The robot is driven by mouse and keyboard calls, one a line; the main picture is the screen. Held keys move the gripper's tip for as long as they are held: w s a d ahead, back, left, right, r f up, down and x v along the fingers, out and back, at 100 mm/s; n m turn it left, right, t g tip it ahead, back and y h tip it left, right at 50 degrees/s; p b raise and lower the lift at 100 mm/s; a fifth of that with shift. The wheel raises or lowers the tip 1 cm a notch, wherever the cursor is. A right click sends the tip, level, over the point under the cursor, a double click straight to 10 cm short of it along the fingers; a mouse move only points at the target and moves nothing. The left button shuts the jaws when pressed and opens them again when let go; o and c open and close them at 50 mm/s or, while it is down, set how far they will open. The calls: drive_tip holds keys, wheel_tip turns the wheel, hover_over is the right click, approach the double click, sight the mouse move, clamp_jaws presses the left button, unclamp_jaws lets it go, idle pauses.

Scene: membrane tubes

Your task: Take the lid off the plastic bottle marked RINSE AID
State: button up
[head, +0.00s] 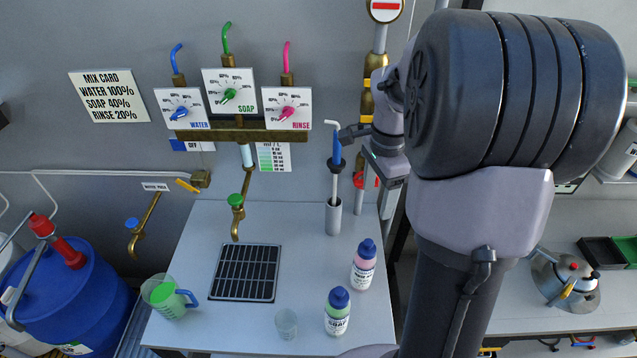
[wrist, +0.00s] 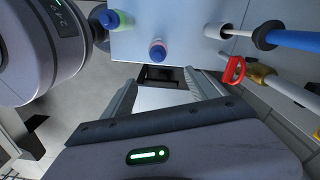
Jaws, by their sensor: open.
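The pink bottle (head: 362,275), which I take for the RINSE AID one, stands upright near the right edge of the white counter. Its label is too small to read surely. Its blue lid (head: 367,248) is on. In the wrist view the pink bottle (wrist: 157,52) shows from above, beyond the fingertips. My gripper (wrist: 163,88) is open and empty, its two fingers apart, and it touches no bottle. In the head view my gripper (head: 387,198) hangs above and behind the bottle, by the counter's right edge, partly hidden by my arm.
A green SOAP bottle (head: 337,316) with a blue lid stands close in front. A grey holder (head: 333,216) with a blue-handled tool stands behind. Pipes with a red valve (wrist: 234,70) flank my gripper.

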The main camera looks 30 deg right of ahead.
drive_tip(key=b, duration=0.2)
approach(369, 242)
drive_tip(key=s, duration=0.2)
drive_tip(key=f, duration=0.2)
drive_tip(key=w+f, duration=0.1)
drive_tip(key=f, duration=0.1)
drive_tip(key=shift+w+f, duration=0.1)
drive_tip(key=shift+f, duration=0.1)
drive_tip(key=f, duration=0.2)
drive_tip(key=f+b, duration=0.1)
drive_tip(key=f, duration=0.1)
drive_tip(key=w+f, duration=0.1)
drive_tip(key=f, duration=0.1)
drive_tip(key=shift+s+r, duration=0.1)
drive_tip(key=shift+c, duration=1.1)
drive_tip(key=c, duration=1.2)
